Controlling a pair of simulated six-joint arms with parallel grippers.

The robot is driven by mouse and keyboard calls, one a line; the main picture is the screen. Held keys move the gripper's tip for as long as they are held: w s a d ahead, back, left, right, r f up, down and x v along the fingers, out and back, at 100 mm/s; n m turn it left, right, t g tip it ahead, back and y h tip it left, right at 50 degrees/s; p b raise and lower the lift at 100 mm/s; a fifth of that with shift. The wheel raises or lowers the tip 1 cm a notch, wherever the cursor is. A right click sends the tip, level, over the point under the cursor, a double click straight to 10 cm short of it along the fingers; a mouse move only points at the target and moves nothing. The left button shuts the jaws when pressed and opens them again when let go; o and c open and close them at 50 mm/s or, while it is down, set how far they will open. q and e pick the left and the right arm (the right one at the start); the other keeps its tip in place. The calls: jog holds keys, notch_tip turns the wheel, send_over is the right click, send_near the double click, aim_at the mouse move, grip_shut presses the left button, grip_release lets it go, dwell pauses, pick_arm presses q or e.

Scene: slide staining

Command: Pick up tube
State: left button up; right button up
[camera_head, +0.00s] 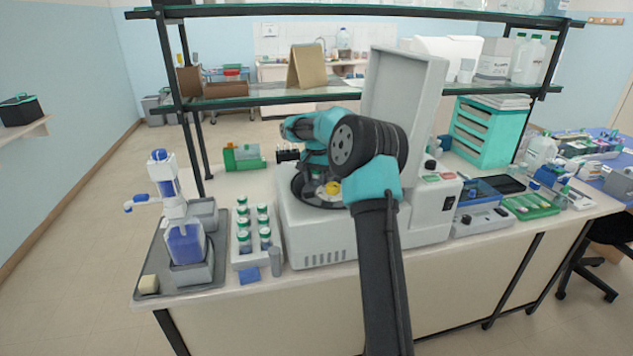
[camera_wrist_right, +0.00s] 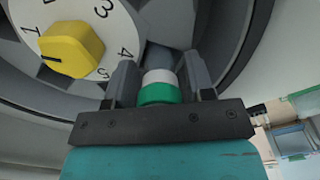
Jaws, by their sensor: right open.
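A tube with a green cap and white collar (camera_wrist_right: 160,92) sits in a slot of the centrifuge rotor, in the right wrist view. My right gripper (camera_wrist_right: 160,70) is open, with one finger on each side of the tube. A narrow gap shows beside the cap, and I cannot tell whether the fingers touch the tube lower down. In the head view my right arm reaches over the open centrifuge (camera_head: 318,245) and hides most of the rotor. The rotor's yellow knob (camera_wrist_right: 72,50) is beside the left finger. My left gripper is not in view.
The raised centrifuge lid (camera_head: 402,100) stands behind my arm. A white rack (camera_head: 246,262) of several green-capped tubes stands left of the centrifuge, near a grey tray (camera_head: 152,262) with a dispenser bottle. Shelf posts and boards (camera_head: 250,100) run behind.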

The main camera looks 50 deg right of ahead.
dwell(0.4)
jog(key=c, duration=0.7)
jog(key=shift+r, duration=0.1)
notch_tip(320, 180, up, 10)
jog(key=shift+f, duration=0.1)
dwell(0.6)
